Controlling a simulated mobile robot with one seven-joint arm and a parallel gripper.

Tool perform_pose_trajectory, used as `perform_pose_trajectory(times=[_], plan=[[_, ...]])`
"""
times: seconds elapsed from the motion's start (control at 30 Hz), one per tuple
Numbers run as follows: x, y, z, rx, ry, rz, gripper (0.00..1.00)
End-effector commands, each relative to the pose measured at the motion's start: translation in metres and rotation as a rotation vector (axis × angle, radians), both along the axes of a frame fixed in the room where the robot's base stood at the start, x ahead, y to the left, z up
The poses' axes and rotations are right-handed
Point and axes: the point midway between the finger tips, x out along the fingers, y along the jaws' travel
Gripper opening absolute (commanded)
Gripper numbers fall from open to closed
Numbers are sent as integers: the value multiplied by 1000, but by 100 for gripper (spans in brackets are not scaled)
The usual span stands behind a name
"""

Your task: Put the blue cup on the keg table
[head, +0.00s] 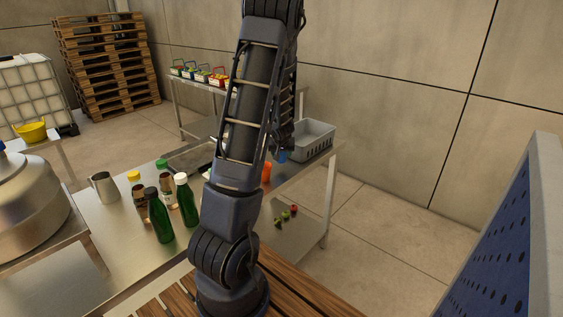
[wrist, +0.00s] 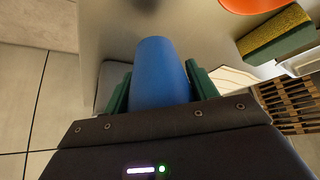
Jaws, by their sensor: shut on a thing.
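The blue cup (wrist: 158,72) is between the two green fingers of my gripper (wrist: 160,88) in the wrist view, and the fingers are shut on it. In the head view, a small part of the blue cup (head: 282,156) shows beside my arm, near the grey crate. My arm hides most of my gripper there. I cannot tell whether the cup touches the steel table below it. A large metal keg (head: 28,205) stands on the keg table (head: 62,242) at the left edge of the head view, far from my gripper.
The long steel table (head: 120,240) holds green bottles (head: 159,215), a metal pitcher (head: 104,187), an orange cup (head: 266,171) and a grey crate (head: 312,140). A sponge (wrist: 278,36) lies near the cup. A blue perforated panel (head: 500,250) stands at right.

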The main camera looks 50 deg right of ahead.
Motion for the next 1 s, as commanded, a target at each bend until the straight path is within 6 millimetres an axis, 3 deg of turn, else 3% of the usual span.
perform_pose_trajectory(times=[0.47, 1.0], plan=[[1, 0, -11, -4, 2, 3, 36], [-1, -1, -39, -4, 2, 1, 36]])
